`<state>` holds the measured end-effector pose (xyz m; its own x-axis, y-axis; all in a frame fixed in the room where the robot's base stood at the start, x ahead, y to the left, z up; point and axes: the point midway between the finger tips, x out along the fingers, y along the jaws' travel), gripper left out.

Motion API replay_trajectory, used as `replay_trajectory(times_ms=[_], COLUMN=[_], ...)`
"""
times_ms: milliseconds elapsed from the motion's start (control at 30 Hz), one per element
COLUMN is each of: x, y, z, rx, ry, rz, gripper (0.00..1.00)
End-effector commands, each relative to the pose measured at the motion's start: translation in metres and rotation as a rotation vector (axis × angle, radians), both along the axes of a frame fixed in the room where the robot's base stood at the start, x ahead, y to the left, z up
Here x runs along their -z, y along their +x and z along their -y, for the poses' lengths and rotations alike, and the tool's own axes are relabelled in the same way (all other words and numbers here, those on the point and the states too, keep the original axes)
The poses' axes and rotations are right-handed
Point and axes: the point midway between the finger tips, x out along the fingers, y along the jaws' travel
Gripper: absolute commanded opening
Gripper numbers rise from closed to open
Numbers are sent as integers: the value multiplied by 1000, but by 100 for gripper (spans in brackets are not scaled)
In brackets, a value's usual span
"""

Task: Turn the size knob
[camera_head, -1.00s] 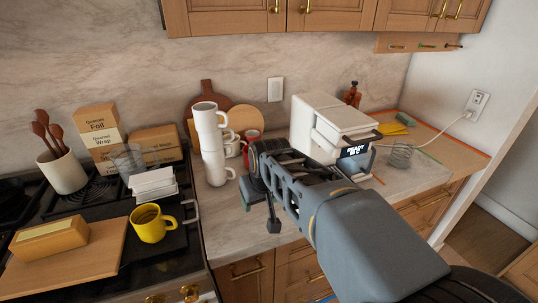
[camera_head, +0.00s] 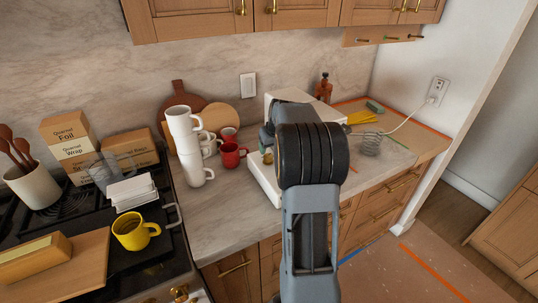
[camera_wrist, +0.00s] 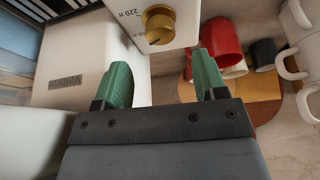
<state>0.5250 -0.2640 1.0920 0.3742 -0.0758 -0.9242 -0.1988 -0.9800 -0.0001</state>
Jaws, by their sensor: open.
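The size knob (camera_wrist: 158,24) is a round brass knob on the white face of a coffee machine (camera_wrist: 178,42). Upside-down marks including "220" show beside it, and a dark mark shows on its front. In the wrist view my gripper (camera_wrist: 160,62) has its two green fingers wide apart and empty. The knob shows beyond the fingertips, between them in the picture; no contact is visible. In the head view the machine (camera_head: 262,182) is largely hidden behind my arm. A small brass spot, likely the knob (camera_head: 267,157), shows beside my wrist.
A red mug (camera_head: 231,155) and stacked white mugs (camera_head: 187,146) stand left of the machine. A wire whisk-like coil (camera_head: 369,144) lies to its right. A yellow mug (camera_head: 135,232) stands on the stove. The counter's front strip (camera_head: 225,220) is clear.

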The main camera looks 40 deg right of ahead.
Motion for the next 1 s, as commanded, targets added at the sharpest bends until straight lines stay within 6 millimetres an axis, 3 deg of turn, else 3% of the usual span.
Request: replay_trajectory(times_ms=[200, 400, 867, 1000], x=[34, 55, 64, 64], y=[14, 22, 26, 26], z=[2, 4, 5, 5], rx=[-1, 0, 0, 0], ry=[2, 1, 0, 0], rz=[-3, -1, 1, 1], gripper=[65, 65, 65, 55])
